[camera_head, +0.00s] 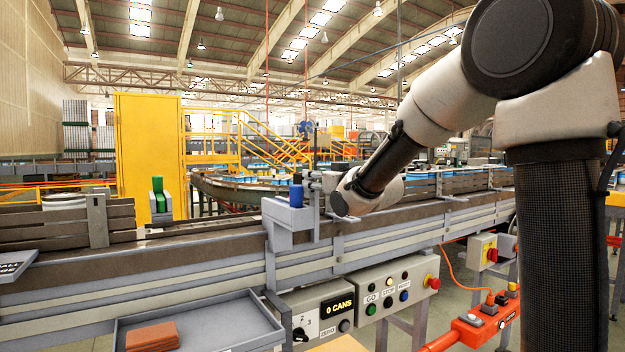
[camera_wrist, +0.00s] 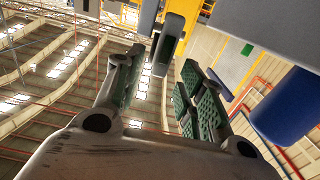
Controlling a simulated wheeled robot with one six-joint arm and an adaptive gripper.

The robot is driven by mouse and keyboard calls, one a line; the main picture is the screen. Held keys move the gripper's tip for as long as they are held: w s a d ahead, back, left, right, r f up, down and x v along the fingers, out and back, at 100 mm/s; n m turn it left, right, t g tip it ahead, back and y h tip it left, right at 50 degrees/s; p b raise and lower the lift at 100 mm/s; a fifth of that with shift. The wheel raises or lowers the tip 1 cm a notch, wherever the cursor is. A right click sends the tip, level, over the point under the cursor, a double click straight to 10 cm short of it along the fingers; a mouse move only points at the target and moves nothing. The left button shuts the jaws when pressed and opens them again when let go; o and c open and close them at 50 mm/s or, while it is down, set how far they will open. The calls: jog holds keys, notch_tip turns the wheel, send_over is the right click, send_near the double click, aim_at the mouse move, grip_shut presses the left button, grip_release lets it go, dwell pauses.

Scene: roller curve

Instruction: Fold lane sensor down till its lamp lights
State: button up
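A grey bracket (camera_head: 290,222) stands on the near side of the conveyor, with a blue cylinder (camera_head: 296,192) on top. A thin upright post (camera_head: 315,150) rises beside it; I cannot tell whether this is the sensor. My gripper (camera_head: 318,182) is just right of the blue cylinder, partly hidden by my wrist. In the wrist view, my gripper (camera_wrist: 162,68) has its green-padded fingers apart. A grey bar (camera_wrist: 168,45) with a dark end reaches between the fingertips, with no clear contact. The blue cylinder (camera_wrist: 292,105) is at the right. No lit lamp is identifiable on the sensor.
A second bracket with a green cylinder (camera_head: 158,190) stands farther left. The control box (camera_head: 388,290) and the counter reading 0 CANS (camera_head: 338,305) hang below the conveyor rail (camera_head: 220,263). A grey tray (camera_head: 215,325) with a brown block (camera_head: 152,336) is in front.

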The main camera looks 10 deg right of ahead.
jog(key=shift+x, duration=1.35)
grip_shut()
jog(key=shift+a+r, duration=0.1)
